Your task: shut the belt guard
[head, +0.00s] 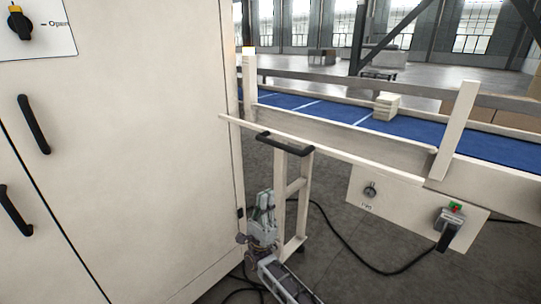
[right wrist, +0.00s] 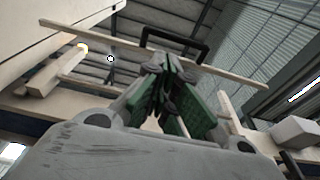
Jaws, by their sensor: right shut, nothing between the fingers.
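The belt guard (head: 330,153) shows in the head view as a long, thin cream bar in front of the conveyor, slanting down to the right. A black handle (head: 285,146) is fixed near its left part. My right gripper (head: 265,197) is below the handle and apart from it, pointing up, its fingers together and empty. In the right wrist view, the closed green-padded fingers (right wrist: 160,85) show with the handle (right wrist: 173,42) and the guard's bar (right wrist: 120,46) beyond them. My left gripper is out of view.
The blue conveyor belt (head: 410,145) carries a small cream stack (head: 386,106). A large cream cabinet (head: 130,150) fills the left. A cream leg frame (head: 298,195) stands beside my right gripper. A control panel (head: 415,205) hangs at right; a black cable (head: 365,268) lies on the floor.

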